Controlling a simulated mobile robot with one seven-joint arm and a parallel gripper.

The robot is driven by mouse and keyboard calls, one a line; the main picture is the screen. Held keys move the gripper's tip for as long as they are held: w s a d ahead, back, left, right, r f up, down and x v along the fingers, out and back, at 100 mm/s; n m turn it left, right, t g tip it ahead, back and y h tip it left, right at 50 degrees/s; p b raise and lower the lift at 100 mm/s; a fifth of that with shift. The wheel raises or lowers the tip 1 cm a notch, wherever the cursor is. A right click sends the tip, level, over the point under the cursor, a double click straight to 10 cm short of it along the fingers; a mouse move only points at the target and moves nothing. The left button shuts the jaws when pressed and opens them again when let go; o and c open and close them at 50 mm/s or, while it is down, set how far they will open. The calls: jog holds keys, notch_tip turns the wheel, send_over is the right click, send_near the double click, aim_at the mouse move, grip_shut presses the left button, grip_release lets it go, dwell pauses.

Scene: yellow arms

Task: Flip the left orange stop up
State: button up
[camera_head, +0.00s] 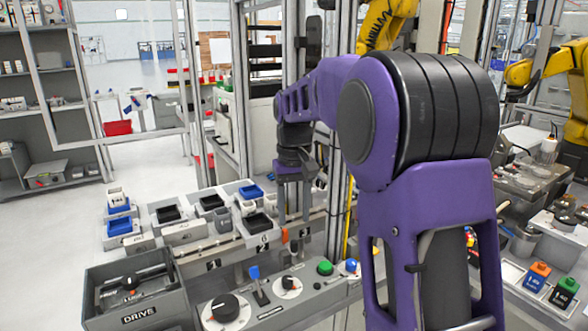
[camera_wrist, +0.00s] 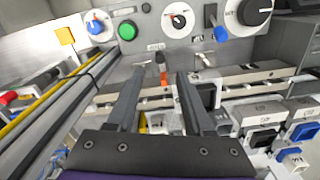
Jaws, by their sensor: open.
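A small orange stop (camera_head: 285,235) shows at the rail behind the control panel, just under my gripper (camera_head: 295,222). In the wrist view an orange stop (camera_wrist: 163,77) with a pale end lies between the two fingertips of my gripper (camera_wrist: 161,73). My gripper is open and points down; the fingers appear apart from the stop, though contact is hard to judge. I cannot tell for certain which one is the left stop.
The grey control panel carries a blue lever (camera_head: 257,285), a green button (camera_head: 325,267), a black knob (camera_head: 225,307) and a dial (camera_head: 288,284). The DRIVE box (camera_head: 140,318) stands at left. Bins (camera_head: 183,233) stand behind. A metal post (camera_head: 338,170) rises close by.

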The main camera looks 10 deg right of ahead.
notch_tip(320, 180, up, 11)
jog(key=p, duration=0.2)
dwell(0.3)
